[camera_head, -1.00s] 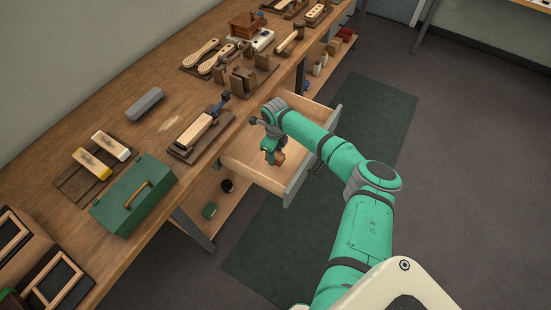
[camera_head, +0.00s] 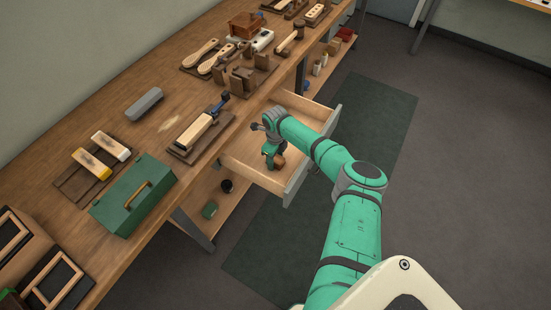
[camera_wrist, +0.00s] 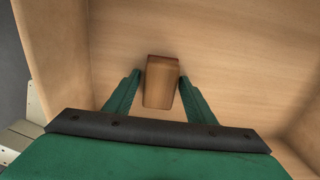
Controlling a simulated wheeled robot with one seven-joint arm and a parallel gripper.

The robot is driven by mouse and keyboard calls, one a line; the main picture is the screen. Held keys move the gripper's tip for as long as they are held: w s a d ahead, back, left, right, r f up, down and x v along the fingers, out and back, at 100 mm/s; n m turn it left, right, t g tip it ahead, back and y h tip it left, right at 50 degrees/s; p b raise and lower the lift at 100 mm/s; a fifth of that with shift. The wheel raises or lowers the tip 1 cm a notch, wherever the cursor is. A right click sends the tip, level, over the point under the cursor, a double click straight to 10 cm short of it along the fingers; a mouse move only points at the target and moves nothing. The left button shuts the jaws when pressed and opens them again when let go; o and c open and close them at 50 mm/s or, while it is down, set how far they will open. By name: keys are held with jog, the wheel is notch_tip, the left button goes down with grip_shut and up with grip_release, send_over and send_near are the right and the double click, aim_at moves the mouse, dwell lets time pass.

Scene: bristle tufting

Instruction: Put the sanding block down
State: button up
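The sanding block, a small brown block (camera_wrist: 161,82), is inside the open drawer (camera_wrist: 225,50), and it also shows in the head view (camera_head: 279,162). My gripper (camera_wrist: 160,77) reaches down into the drawer with its green fingers on either side of the block. A narrow gap shows between each finger and the block, so the gripper looks open. The block appears to rest on the drawer floor. In the head view my gripper (camera_head: 274,160) partly hides the block.
The drawer walls stand close around my gripper. On the bench (camera_head: 60,190) above are a green box (camera_head: 133,196), a grey block (camera_head: 144,104), a wooden fixture (camera_head: 200,132) and several brushes. The drawer floor around the block is bare.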

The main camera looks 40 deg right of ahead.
aim_at(276, 158)
dwell(0.3)
notch_tip(276, 158, up, 12)
jog(key=shift+r, duration=0.15)
dwell(0.4)
dwell(0.5)
